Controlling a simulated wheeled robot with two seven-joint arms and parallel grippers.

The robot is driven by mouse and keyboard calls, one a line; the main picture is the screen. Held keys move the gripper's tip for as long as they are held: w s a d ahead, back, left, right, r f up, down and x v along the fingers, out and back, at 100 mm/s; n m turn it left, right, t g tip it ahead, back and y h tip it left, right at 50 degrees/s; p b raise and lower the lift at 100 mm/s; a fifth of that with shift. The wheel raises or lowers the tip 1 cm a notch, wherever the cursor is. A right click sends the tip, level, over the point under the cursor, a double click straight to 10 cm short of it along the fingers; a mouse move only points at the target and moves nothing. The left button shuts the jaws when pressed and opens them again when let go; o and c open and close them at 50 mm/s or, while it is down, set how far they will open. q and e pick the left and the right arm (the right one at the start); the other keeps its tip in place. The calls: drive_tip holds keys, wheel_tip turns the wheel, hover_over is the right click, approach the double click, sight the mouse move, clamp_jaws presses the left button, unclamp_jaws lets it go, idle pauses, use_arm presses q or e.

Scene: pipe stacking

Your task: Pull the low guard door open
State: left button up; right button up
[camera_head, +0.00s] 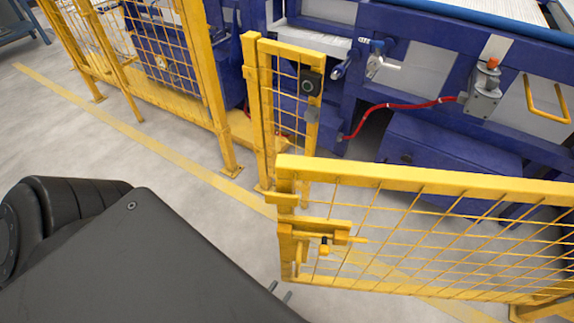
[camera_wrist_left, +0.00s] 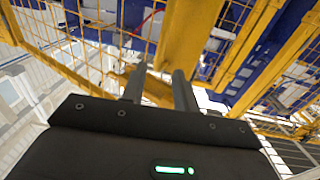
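The low guard door (camera_head: 430,185) is a yellow frame with wire mesh at the right of the head view. Its near end has a yellow latch (camera_head: 325,239) with a small dark knob. This end appears to stand out from the fence line, toward me. My left gripper (camera_head: 280,291) is at the bottom of the head view, below the door's latch end, mostly hidden by my dark arm. In the left wrist view, its two fingers (camera_wrist_left: 159,88) are apart, with a yellow bar (camera_wrist_left: 190,35) beyond them; contact cannot be told. My right gripper is not in view.
A narrow yellow mesh panel (camera_head: 287,100) with a black fitting stands behind the door's end. A taller yellow fence (camera_head: 150,55) runs to the left. Blue machinery (camera_head: 440,145) with a red hose is behind. The grey floor (camera_head: 150,165) at the left is clear.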

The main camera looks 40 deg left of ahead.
use_arm(q)
drive_tip(key=shift+s, duration=0.65)
